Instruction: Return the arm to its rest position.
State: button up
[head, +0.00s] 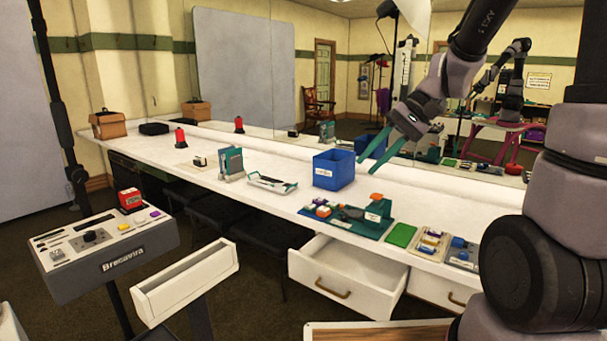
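My gripper (369,164) hangs from my arm at the upper right, above the white counter (230,172). Its two teal fingers point down and left, with a gap between them and nothing held. In the picture they overlap the area just right of the blue open bin (333,170); I cannot tell how high they are above the counter. My arm runs up out of the top edge and shows again at the right.
A teal tray (340,224) of small parts, a green pad (400,235) and a teal-handled tool (272,183) lie on the counter. A drawer (345,275) stands open below. A console (105,240) is at left. A mirror behind reflects my arm.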

jog(key=s+d+r+m+t+h, duration=0.1)
jog(key=s+d+r+t+h, duration=0.5)
jog(key=d+r, duration=0.4)
jog(key=shift+s+r+t, duration=0.4)
jog(key=shift+s+t, duration=0.45)
jog(key=shift+t, duration=0.05)
jog(key=shift+d, duration=0.1)
